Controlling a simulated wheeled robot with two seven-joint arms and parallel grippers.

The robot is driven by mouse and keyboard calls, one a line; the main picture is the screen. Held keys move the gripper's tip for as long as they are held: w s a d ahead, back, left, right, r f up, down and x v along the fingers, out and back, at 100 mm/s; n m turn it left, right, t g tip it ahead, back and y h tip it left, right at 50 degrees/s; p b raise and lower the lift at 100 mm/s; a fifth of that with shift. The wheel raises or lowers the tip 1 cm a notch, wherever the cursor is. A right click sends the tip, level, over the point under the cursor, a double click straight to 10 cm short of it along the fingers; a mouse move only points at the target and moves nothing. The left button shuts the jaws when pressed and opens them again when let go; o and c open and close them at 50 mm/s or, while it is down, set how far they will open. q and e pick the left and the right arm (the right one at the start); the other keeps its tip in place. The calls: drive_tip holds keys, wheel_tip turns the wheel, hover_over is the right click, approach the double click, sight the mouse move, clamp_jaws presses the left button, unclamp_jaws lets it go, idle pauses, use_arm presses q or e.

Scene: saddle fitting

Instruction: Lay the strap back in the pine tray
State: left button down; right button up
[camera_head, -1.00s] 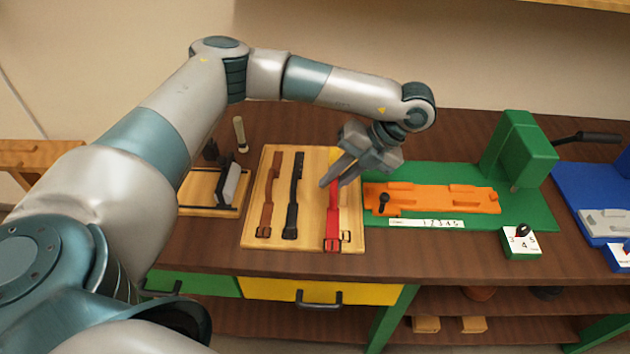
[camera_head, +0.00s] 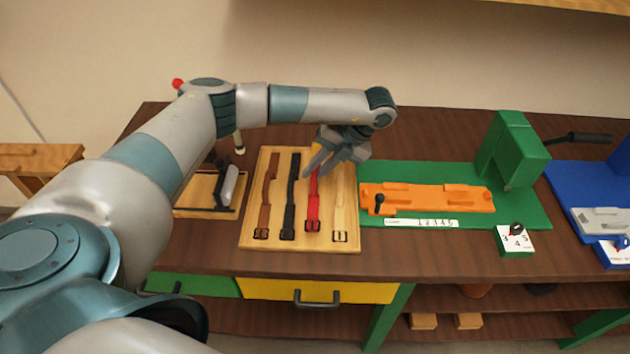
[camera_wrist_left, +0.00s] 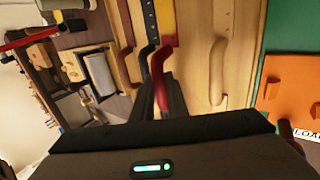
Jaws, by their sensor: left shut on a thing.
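The red strap (camera_head: 312,205) is over the pine tray (camera_head: 347,246), between the black strap (camera_head: 291,195) and the pale tan strap (camera_head: 340,210). Its buckle end points to the tray's front edge. My left gripper (camera_head: 316,166) is shut on its far part. In the left wrist view the red strap (camera_wrist_left: 160,82) shows between the dark fingers. A brown strap (camera_head: 267,195) lies at the tray's left. I cannot tell whether the red strap touches the tray floor. My right gripper is out of view.
Right of the tray is a green base (camera_head: 530,210) with an orange fixture (camera_head: 430,198) and an upright green block. A small wooden tray (camera_head: 183,207) with a grey-white block stands at left. Bare dark bench (camera_head: 300,262) runs along the front.

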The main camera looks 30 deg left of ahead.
use_arm(q)
drive_tip(key=shift+f+p, duration=0.3)
drive_tip(key=shift+f, duration=1.7)
drive_tip(key=shift+f, duration=0.15)
drive_tip(key=c, duration=1.7)
unclamp_jaws()
drive_tip(key=shift+c, duration=0.2)
drive_tip(key=shift+r, duration=0.2)
drive_tip(key=shift+b+v, duration=1.15)
drive_tip(key=shift+v, duration=4.85)
